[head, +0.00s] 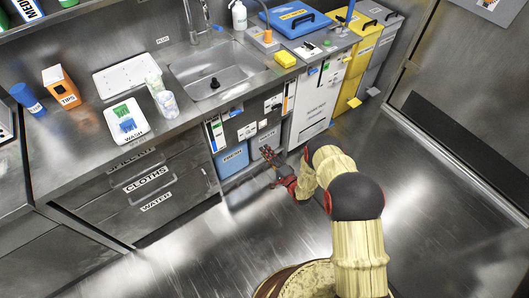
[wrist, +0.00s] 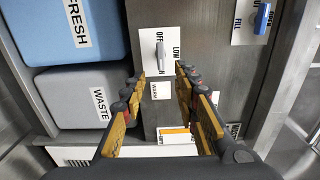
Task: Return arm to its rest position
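My arm (head: 357,196) reaches forward from the bottom right, low over the floor. My gripper (head: 271,163) is in front of the open bay under the sink counter. In the wrist view my gripper (wrist: 160,75) has its two fingers apart with nothing between them. Ahead of the fingertips is a dark panel with a grey knob (wrist: 160,56) on a white label reading OFF and LOW. The knob's handle stands upright in the picture. I cannot tell how near the fingertips are to the panel.
A blue FRESH container (wrist: 62,38) and a grey WASTE container (wrist: 80,99) are left of the panel. A blue-handled FILL switch (wrist: 262,20) is at upper right. The sink (head: 216,72) and counter are above my gripper. Open floor (head: 445,215) lies to the right.

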